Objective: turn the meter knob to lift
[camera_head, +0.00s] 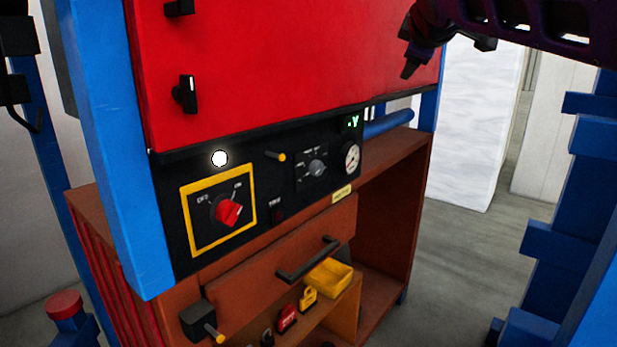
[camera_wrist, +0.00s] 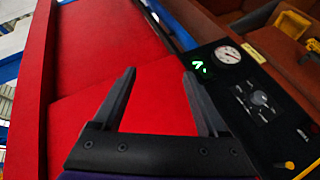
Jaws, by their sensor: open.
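The meter knob (camera_head: 317,168) is a small grey dial on the black control panel (camera_head: 270,225), just left of a round white gauge (camera_head: 351,158). In the wrist view the knob (camera_wrist: 259,98) lies at the right, below the gauge (camera_wrist: 228,55). A green lit display (camera_head: 353,121) sits above the gauge. The knob's labels are too small to read. My gripper (camera_head: 409,50) is at the top right, in front of the red panel (camera_head: 290,60) and above the knob. In the wrist view my gripper (camera_wrist: 158,95) has its two fingers apart with nothing between them.
A red rotary switch (camera_head: 229,211) in a yellow frame, a lit white lamp (camera_head: 220,159) and a yellow-tipped lever (camera_head: 276,156) share the panel. Below are a drawer handle (camera_head: 308,260), a yellow bin (camera_head: 330,278) and padlocks (camera_head: 288,318). Blue posts (camera_head: 95,130) flank the cabinet.

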